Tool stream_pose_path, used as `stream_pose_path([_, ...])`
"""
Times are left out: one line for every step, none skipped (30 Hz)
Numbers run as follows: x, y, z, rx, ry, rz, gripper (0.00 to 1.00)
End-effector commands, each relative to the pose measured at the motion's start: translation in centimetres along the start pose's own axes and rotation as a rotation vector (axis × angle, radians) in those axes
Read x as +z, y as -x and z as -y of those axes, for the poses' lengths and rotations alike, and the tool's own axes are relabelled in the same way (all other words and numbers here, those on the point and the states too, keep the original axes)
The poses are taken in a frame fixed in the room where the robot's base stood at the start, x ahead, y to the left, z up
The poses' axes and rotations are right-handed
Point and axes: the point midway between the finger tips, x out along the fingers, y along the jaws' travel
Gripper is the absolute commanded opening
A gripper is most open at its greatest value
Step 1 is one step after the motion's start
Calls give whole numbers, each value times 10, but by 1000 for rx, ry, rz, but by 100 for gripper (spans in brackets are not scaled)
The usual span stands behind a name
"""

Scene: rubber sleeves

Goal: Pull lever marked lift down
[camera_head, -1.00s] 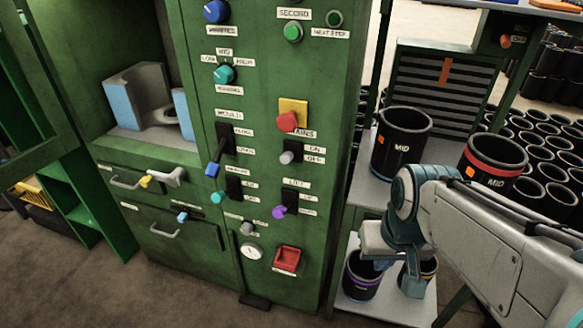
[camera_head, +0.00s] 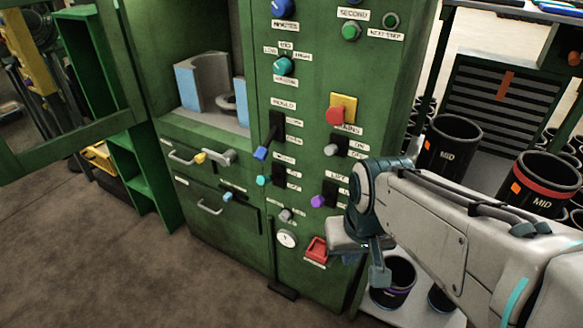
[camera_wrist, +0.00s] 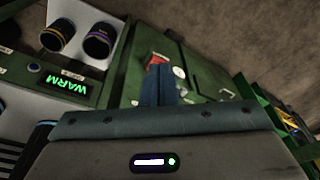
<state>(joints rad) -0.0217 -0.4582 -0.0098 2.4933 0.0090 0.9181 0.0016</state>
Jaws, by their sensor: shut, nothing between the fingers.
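The lift lever, with a purple knob (camera_head: 318,201), is low on the right side of the green machine panel, in a black slot. The small label above it is blurred but seems to read LIFT. My gripper shows in the wrist view (camera_wrist: 162,88) with its blue fingers together and empty, pointing toward the panel's lower part, where a red box (camera_wrist: 157,60) shows. In the head view my wrist is right of the purple knob, apart from it; the fingertips are hard to make out there. I cannot pick out the lever in the wrist view.
Other controls crowd the panel: a blue-tipped mould lever (camera_head: 261,153), a grey-knobbed lever (camera_head: 331,149), a red button (camera_head: 335,115), and a red box (camera_head: 317,248) below. Black MID sleeves (camera_head: 452,145) stand on a shelf at right. Floor is clear at left.

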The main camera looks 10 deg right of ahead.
Motion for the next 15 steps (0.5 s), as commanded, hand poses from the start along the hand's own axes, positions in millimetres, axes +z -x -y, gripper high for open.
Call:
stream_pose_path([0,0,0,0,0,0,0])
stream_pose_path([0,0,0,0,0,0,0])
stream_pose_path([0,0,0,0,0,0,0])
stream_pose_path([0,0,0,0,0,0,0])
stream_pose_path([0,0,0,0,0,0,0])
stream_pose_path([0,0,0,0,0,0,0])
stream_pose_path([0,0,0,0,0,0,0])
stream_pose_path([0,0,0,0,-1,0,0])
stream_pose_path([0,0,0,0,-1,0,0])
stream_pose_path([0,0,0,0,-1,0,0])
stream_pose_path([0,0,0,-1,-2,0,0])
stream_pose_path([-2,1,0,-5,-7,-1,0])
stream_pose_path([-5,1,1,-9,-14,-3,0])
stream_pose_path([-8,2,2,-16,-24,-4,0])
stream_pose_path([-14,2,3,-29,-43,-8,0])
